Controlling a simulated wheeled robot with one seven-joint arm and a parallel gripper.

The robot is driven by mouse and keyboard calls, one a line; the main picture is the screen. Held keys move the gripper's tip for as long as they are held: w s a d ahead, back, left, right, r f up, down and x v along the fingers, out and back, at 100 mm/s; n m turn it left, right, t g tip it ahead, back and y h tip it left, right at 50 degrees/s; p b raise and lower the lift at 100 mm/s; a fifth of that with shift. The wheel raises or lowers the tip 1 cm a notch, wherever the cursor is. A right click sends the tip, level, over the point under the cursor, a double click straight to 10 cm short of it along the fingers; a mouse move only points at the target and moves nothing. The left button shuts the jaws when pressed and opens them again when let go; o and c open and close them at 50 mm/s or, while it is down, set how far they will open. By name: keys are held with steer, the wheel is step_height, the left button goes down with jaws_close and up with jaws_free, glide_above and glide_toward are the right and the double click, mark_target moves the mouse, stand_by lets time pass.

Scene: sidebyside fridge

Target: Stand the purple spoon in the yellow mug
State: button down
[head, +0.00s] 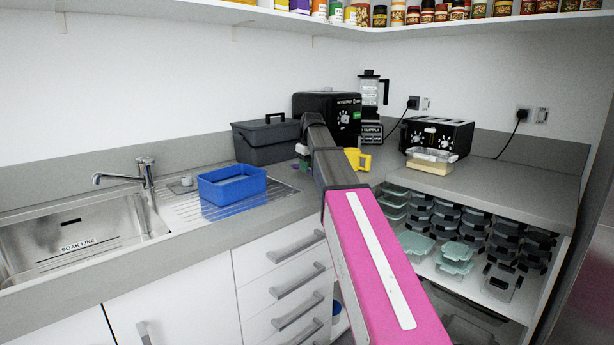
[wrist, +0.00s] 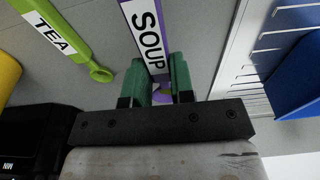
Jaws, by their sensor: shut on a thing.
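The purple spoon (wrist: 147,35) has a white label reading SOUP on its handle. My gripper (wrist: 160,82) has green fingers and is shut on the spoon, with the labelled handle reaching up the picture and a bit of purple showing between the fingers. In the head view my gripper (head: 304,164) is low over the counter, mostly hidden by my arm. I cannot tell whether the spoon touches the counter. The yellow mug (head: 357,159) stands just right of my gripper, partly behind my arm. Its yellow side (wrist: 8,75) shows at the left edge of the wrist view.
A green spoon labelled TEA (wrist: 60,35) lies on the counter beside the purple one. A blue basin (head: 232,186) stands on the metal drainer. A dark lidded box (head: 265,146), a black appliance (head: 328,113), a toaster (head: 437,136) and a food container (head: 432,160) surround the area.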

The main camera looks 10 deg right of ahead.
mark_target(310, 169)
steer(key=shift+f, duration=1.7)
steer(key=shift+f, duration=0.1)
steer(key=c, duration=1)
jaws_free()
steer(key=r, duration=0.4)
steer(key=s+r, duration=0.1)
steer(key=r, duration=0.3)
steer(key=d+r, duration=0.1)
steer(key=r, duration=0.3)
steer(key=shift+s, duration=0.3)
